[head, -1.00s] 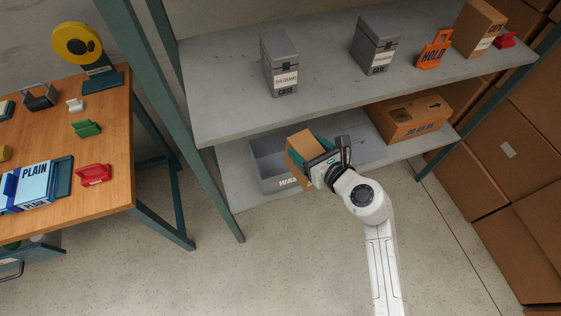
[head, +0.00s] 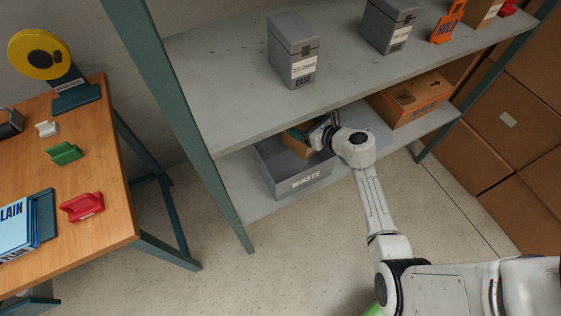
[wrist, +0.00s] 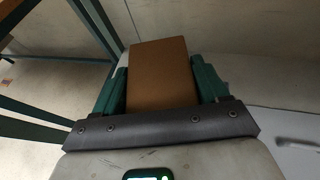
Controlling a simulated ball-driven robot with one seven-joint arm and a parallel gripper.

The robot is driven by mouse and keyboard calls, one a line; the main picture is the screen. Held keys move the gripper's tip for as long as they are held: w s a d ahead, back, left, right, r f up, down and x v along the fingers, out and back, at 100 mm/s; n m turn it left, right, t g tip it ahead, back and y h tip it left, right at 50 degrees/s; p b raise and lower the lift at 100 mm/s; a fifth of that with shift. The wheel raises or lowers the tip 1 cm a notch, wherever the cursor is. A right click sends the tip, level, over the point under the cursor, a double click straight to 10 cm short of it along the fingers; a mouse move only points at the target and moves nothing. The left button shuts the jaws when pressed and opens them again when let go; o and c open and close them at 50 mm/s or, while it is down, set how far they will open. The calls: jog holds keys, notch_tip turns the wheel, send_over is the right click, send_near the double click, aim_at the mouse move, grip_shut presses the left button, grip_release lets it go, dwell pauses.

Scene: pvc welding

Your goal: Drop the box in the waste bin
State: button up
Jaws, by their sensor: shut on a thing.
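A brown cardboard box (head: 297,147) is held between the green fingers of my gripper (head: 305,136). In the wrist view the box (wrist: 160,75) fills the gap between the two fingers (wrist: 160,90). The grey waste bin (head: 305,180), labelled WASTE, stands on the lower shelf. In the head view the box shows over the bin's open top, toward its back right. The upper shelf's edge is close above the gripper. My wrist hides part of the box, and the height of the box over the bin is hard to tell.
The upper shelf (head: 215,110) carries two grey cases (head: 292,50) and an orange HOLD tag (head: 447,22). A wooden table (head: 100,215) stands at left. The floor between is clear.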

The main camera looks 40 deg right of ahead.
jog(key=shift+f+b, duration=2.85)
jog(key=shift+f, duration=0.1)
jog(key=o, duration=1.7)
jog(key=p+v, duration=0.1)
jog(key=v, duration=0.9)
jog(key=shift+s+r, duration=0.25)
jog(key=shift+s, duration=0.1)
jog(key=shift+d, duration=0.1)
